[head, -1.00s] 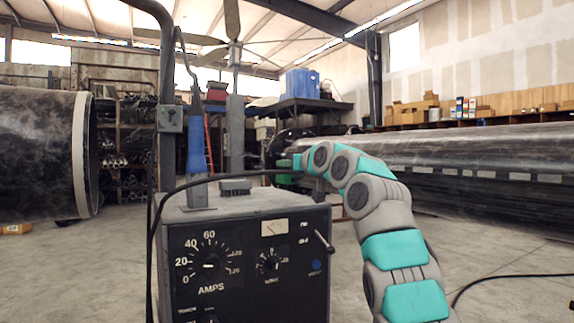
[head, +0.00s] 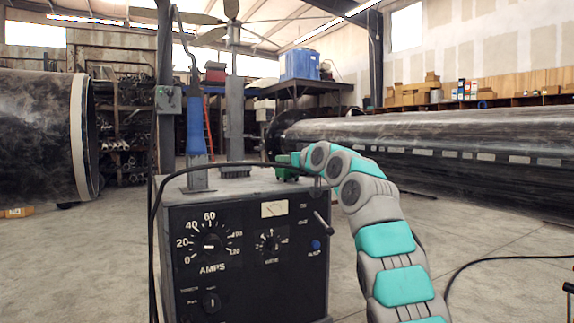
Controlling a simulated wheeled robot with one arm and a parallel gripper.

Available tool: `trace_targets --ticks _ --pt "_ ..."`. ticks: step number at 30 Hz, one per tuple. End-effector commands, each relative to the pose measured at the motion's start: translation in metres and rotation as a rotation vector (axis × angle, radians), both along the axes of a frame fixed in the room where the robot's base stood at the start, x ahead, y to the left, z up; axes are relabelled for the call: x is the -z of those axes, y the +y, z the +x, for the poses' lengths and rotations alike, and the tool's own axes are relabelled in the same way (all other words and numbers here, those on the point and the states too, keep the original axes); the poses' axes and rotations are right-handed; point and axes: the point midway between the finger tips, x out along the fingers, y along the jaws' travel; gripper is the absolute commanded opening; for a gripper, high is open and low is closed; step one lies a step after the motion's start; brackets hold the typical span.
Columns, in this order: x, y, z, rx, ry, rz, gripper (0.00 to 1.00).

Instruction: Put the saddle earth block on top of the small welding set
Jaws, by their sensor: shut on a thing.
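The small welding set (head: 245,245) is a dark box with AMPS dials and a grey top (head: 263,180), in front of me. My gripper (head: 287,162), at the end of my teal and grey arm, is behind the right part of the set's top, small and partly hidden. It is shut on a small green piece (head: 287,174), seemingly the saddle earth block. Its lower part is hidden by the set, and I cannot tell whether it touches the top.
A black cable (head: 250,165) arches across the set's top and hangs down its left side. A large dark pipe (head: 40,135) lies at the left, and a long pipe (head: 430,140) at the right rear.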

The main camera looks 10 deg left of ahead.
Motion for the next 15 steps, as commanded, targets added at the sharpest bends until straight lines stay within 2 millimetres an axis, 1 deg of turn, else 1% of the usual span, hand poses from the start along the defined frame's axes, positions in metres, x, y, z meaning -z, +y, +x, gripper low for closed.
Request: trace_targets --ticks 1,4,10,11,15 --pt "-0.0034 -0.0005 -0.0009 0.001 -0.005 0.002 0.0" --pt "-0.004 -0.0004 -0.0009 0.001 -0.004 0.001 0.0" --pt "0.001 -0.0002 -0.0008 0.0 -0.004 0.001 0.0" --pt "0.0006 -0.0001 -0.0007 0.0 -0.003 0.001 0.3" --pt "0.0004 0.0 -0.0006 0.0 -0.002 0.001 0.45"
